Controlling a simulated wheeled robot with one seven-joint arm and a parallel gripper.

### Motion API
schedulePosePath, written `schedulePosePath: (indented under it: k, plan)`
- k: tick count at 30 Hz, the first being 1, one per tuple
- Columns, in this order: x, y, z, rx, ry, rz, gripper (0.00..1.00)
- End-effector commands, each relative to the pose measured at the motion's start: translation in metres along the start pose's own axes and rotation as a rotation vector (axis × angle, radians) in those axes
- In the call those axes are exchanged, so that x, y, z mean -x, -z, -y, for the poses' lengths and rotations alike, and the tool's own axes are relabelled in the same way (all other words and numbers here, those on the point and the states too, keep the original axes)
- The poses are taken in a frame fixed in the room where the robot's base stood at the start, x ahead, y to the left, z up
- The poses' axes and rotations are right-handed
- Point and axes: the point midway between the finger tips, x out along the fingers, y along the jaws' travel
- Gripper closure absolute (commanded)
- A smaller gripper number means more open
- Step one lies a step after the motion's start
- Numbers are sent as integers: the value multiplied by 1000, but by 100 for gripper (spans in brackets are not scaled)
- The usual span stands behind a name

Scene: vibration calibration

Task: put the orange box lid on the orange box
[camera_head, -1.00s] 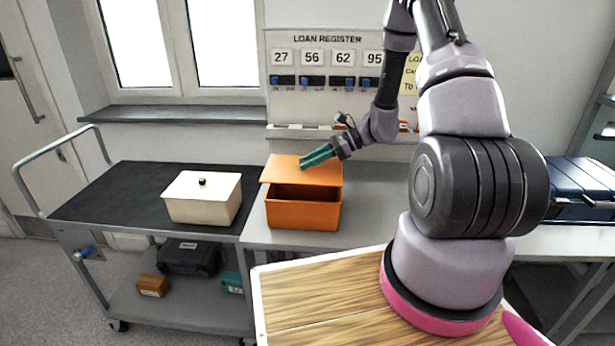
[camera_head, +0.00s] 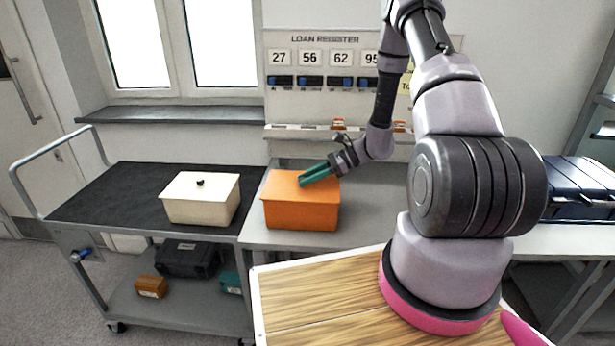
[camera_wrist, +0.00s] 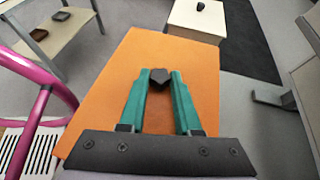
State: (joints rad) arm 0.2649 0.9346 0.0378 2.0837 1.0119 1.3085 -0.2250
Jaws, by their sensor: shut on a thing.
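The orange box (camera_head: 301,215) stands on the grey bench, left of my arm. The orange box lid (camera_head: 284,184) lies over the box's top and covers the opening. In the wrist view the lid (camera_wrist: 140,60) fills the middle, with a dark knob between my fingers. My gripper (camera_head: 302,181) has green fingers shut on that knob; it also shows in the wrist view (camera_wrist: 160,80). Whether the lid is fully seated on the rim cannot be told.
A cream lidded box (camera_head: 201,200) stands on the black-topped trolley (camera_head: 100,195) to the left. A dark blue case (camera_head: 582,185) is at the far right. A wooden board (camera_head: 320,300) lies in front. The grey bench (camera_head: 385,195) right of the orange box is clear.

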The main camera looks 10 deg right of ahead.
Motion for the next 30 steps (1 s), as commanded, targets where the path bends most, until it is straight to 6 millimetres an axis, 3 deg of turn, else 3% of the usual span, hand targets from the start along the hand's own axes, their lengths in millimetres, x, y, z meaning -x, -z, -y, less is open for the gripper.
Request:
schedulePosePath:
  k: [1,3,16,30]
  plan:
    - [0,0,0,0,0,0,57]
    - [0,0,0,0,0,0,38]
    - [4,-9,0,1,0,-1,38]
    - [100,-9,1,1,3,0,38]
